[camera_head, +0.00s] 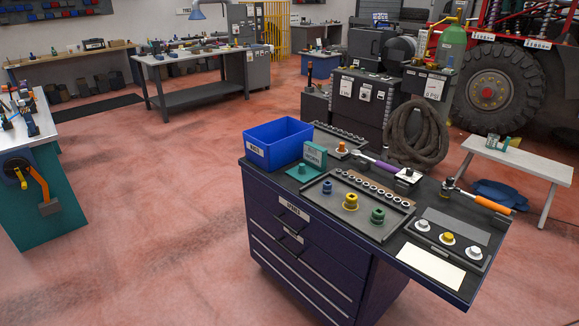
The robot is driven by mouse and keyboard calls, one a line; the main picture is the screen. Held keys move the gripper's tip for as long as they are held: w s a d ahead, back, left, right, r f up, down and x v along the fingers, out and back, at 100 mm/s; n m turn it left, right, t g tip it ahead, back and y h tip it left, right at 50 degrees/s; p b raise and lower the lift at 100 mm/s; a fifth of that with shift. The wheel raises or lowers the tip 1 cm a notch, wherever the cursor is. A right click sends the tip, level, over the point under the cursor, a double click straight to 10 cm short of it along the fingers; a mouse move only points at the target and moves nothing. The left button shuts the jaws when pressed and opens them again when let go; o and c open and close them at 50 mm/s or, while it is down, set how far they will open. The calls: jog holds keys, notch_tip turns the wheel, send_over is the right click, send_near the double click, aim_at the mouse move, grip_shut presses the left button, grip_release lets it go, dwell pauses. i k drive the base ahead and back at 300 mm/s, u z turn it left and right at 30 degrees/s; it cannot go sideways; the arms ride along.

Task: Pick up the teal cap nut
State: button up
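That tray (333,215) holds similar nuts: a blue one (327,187), a yellow one (350,202) and a green one (377,215). My gripper is not in view.
Behind the tray are a row of sockets (375,186), an orange nut (342,148) and a purple-handled tool (375,163). An orange-handled ratchet (478,196) and a right tray (452,225) lie farther right. Open red floor (150,250) lies left of the cabinet.

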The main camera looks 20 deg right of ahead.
aim_at(302, 165)
jog(key=u, duration=0.75)
jog(key=i, duration=1.1)
jog(key=u, duration=0.35)
